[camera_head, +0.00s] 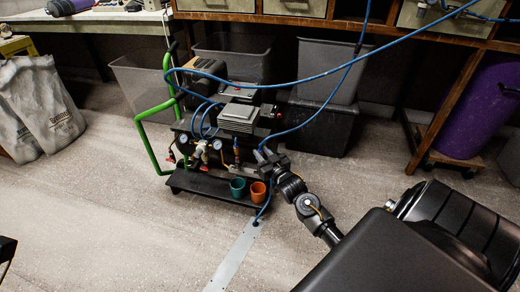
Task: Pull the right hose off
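A compressor (238,120) with a green handle and two gauges stands on a low dark stand in the middle of the head view. The right blue hose (318,118) hangs from the upper right and curves down to the compressor's right front side. My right gripper (265,156) is at the lower end of this hose, beside the compressor's front. The fingers are small and dark here, so I cannot tell whether they are closed on the hose or its fitting.
A teal cup (237,188) and an orange cup (258,191) stand on the stand's front edge, just below my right gripper. Another blue hose (300,82) crosses above the compressor. Grey bins (328,72) stand behind. The floor at the front left is clear.

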